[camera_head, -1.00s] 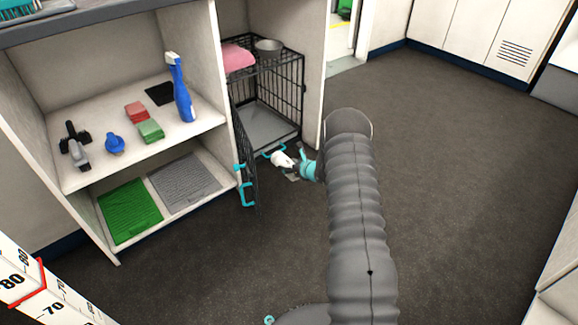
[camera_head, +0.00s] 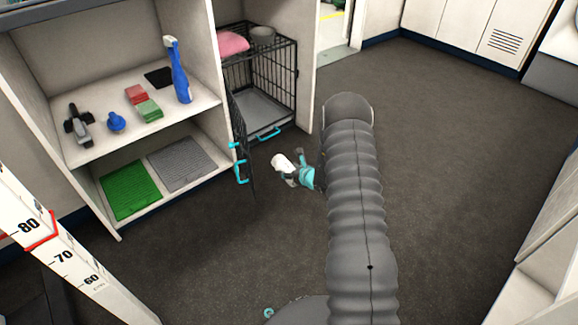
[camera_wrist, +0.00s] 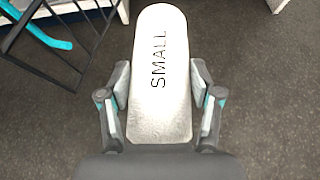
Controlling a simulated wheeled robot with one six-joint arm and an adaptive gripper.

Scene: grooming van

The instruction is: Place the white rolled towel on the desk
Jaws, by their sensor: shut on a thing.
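The white rolled towel (camera_wrist: 159,80), with the word "SMALL" on it, lies lengthwise between the fingers in the wrist view. My gripper (camera_wrist: 158,100) is shut on its near part, with a finger on each side. In the head view the towel (camera_head: 283,162) is a small white shape above the floor, in front of the wire crate. My gripper (camera_head: 295,176) is partly hidden behind my own arm there. I cannot make out a desk for certain in these views.
A wire crate (camera_head: 290,88) with its door (camera_head: 238,150) swung open stands close to the left of my gripper. Beside it is a shelf unit (camera_head: 205,110) holding a blue spray bottle (camera_head: 179,75) and mats. Open dark floor (camera_head: 450,150) lies to the right.

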